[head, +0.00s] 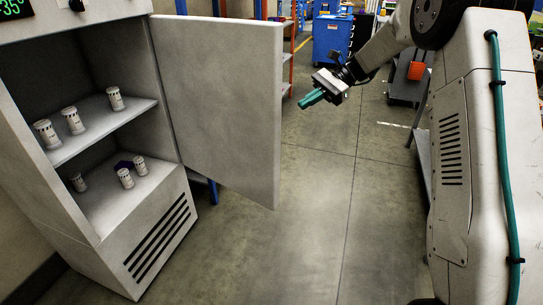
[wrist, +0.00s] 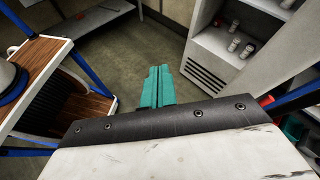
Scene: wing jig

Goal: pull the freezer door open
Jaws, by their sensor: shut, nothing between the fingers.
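The freezer (head: 150,225) is a light grey cabinet at the left of the head view. Its door (head: 225,105) stands wide open, swung out to the right on its hinge side, and the inside shows. The freezer also appears in the wrist view (wrist: 206,80) at the upper right. My gripper (head: 311,99) has teal fingers, is shut and empty, and is in free air to the right of the door's outer edge, apart from it. The fingers (wrist: 157,82) show pressed together in the wrist view. The door handle is not visible in the head view.
The concrete floor (head: 320,200) between the door and my body is clear.

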